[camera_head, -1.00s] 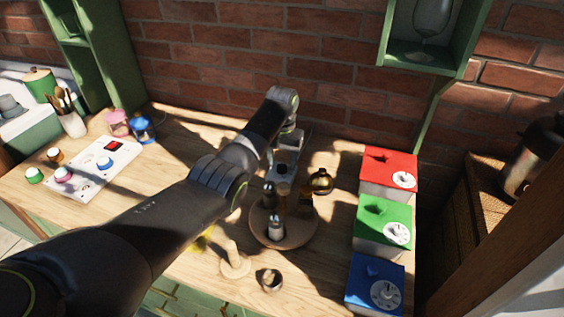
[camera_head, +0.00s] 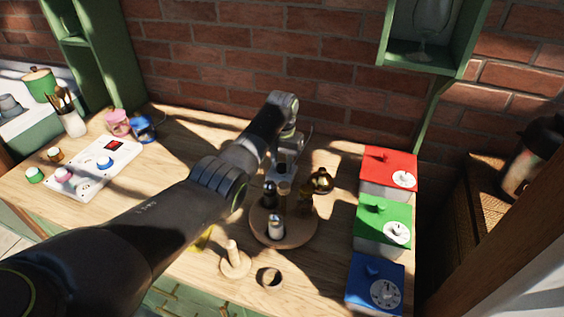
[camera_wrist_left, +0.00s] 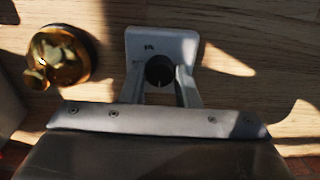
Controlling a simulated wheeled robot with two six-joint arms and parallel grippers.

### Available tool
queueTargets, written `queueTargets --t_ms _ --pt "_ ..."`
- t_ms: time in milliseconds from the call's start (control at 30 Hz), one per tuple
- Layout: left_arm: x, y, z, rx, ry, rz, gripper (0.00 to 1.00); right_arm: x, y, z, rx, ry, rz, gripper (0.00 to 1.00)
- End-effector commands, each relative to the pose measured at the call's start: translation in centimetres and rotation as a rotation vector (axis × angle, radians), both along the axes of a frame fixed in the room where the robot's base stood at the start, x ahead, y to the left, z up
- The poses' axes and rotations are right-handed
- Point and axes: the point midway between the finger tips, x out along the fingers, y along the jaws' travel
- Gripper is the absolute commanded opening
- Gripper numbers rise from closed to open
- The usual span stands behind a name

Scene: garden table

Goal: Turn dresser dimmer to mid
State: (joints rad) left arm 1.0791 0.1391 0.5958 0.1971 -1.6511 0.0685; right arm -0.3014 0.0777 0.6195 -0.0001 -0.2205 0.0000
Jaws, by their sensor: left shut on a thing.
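The dimmer shows in the left wrist view as a pale rounded plate (camera_wrist_left: 163,42) with a dark round knob (camera_wrist_left: 160,70) on it. My left gripper (camera_wrist_left: 161,80) has one finger on each side of the knob and is shut on it. A faint light line shows on the knob's face, but its exact setting is hard to read. In the head view my left gripper (camera_head: 286,160) is lowered over the table behind the round wooden tray, where the dimmer is mostly hidden. My right gripper is not in view.
A brass, rounded object (camera_wrist_left: 60,58) stands close left of the plate in the wrist view. The round tray (camera_head: 298,238) carries bottles. Red (camera_head: 388,160), green (camera_head: 372,210) and blue (camera_head: 362,267) boxes with dials line the right. A switch panel (camera_head: 95,180) lies at left.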

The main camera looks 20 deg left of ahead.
Motion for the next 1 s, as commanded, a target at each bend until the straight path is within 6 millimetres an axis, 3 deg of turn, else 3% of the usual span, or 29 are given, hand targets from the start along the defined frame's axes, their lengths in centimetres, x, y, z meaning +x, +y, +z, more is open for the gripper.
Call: queueTargets --t_ms 367,1000 --pt "0.0 0.0 0.3 0.0 0.001 -0.195 0.06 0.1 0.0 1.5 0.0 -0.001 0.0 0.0" --pt "0.1 0.0 0.2 0.001 -0.001 -0.799 0.06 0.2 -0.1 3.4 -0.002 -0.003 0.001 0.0"
